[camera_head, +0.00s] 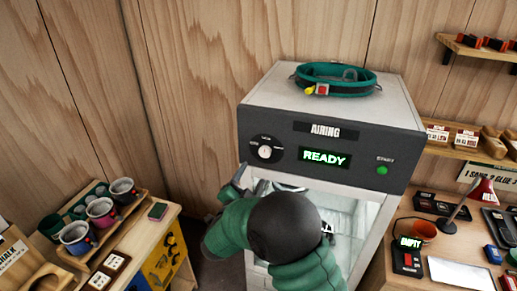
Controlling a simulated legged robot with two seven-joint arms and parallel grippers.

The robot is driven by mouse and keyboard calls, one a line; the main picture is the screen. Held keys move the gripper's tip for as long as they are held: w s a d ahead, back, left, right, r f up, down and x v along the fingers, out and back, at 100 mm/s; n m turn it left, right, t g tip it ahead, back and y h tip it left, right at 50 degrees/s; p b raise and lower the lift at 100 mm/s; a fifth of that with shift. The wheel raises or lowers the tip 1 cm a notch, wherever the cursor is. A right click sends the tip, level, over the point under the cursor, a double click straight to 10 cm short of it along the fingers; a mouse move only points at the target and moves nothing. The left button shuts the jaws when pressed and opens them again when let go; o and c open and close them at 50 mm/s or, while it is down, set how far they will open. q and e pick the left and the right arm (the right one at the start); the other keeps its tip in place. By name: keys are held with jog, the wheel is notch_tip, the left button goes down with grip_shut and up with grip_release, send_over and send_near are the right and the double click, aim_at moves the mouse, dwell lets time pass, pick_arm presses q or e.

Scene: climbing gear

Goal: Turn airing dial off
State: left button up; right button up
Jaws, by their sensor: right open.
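The airing cabinet has a dark front panel (335,145) labelled AIRING. Its white round dial (265,152) is at the panel's left, with small markings around it; I cannot read its setting surely. A lit green READY display (324,157) and a green START button (381,170) are to the right of the dial. My right gripper (238,182) is open, below and left of the dial, and appears apart from it. My green and black right arm covers part of the cabinet's lower front. My left gripper is not in view.
A green harness belt (335,80) lies on top of the cabinet. At right, a bench holds a red lamp (483,193) and an EMPTY-lit device (408,257). Shelves hang on the wooden wall.

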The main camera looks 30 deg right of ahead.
aim_at(264, 154)
jog(key=p+x, duration=0.4)
jog(key=x, duration=0.7)
jog(key=shift+d+r, duration=0.1)
jog(key=shift+d, duration=0.15)
jog(key=shift+w+d, duration=0.15)
jog(key=shift+d, duration=0.05)
jog(key=shift+a, duration=0.1)
jog(key=shift+c, duration=0.2)
jog(key=shift+c, duration=1.2)
grip_shut()
